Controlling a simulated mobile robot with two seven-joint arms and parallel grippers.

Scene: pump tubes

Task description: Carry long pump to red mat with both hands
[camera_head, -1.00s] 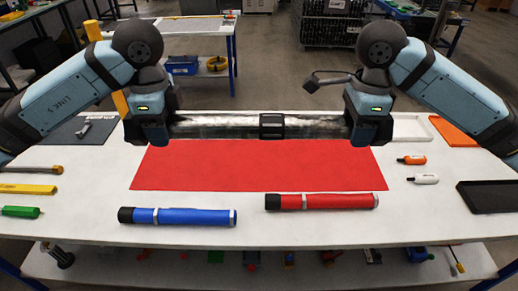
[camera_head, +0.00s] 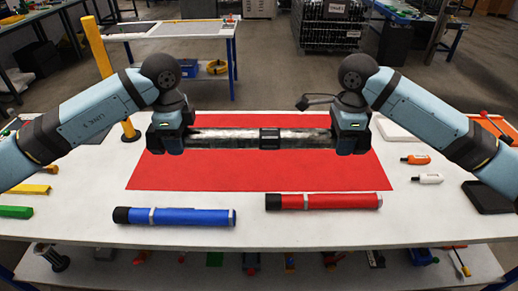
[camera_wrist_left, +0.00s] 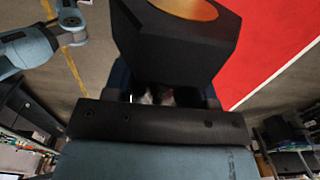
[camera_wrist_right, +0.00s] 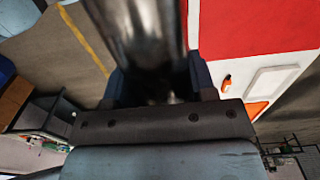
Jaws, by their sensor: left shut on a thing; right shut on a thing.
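The long pump (camera_head: 230,138) is a silvery metal tube with a black band at its middle. It lies roughly level across the head view, in front of the red mat (camera_head: 258,175), whose back part it overlaps in the picture. My left gripper (camera_head: 172,138) is shut on the pump's left end, where a black end cap (camera_wrist_left: 180,50) shows in the left wrist view. My right gripper (camera_head: 348,138) is shut on its right end; the metal tube (camera_wrist_right: 140,40) also fills the middle of the right wrist view. The exact height over the mat is hard to tell.
A blue tube (camera_head: 185,217) and a red tube (camera_head: 325,201) lie at the front of the white table (camera_head: 90,220). Small orange (camera_head: 415,159) and white (camera_head: 428,178) bottles and a black tray (camera_head: 487,196) sit at the right. The mat's visible surface is bare.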

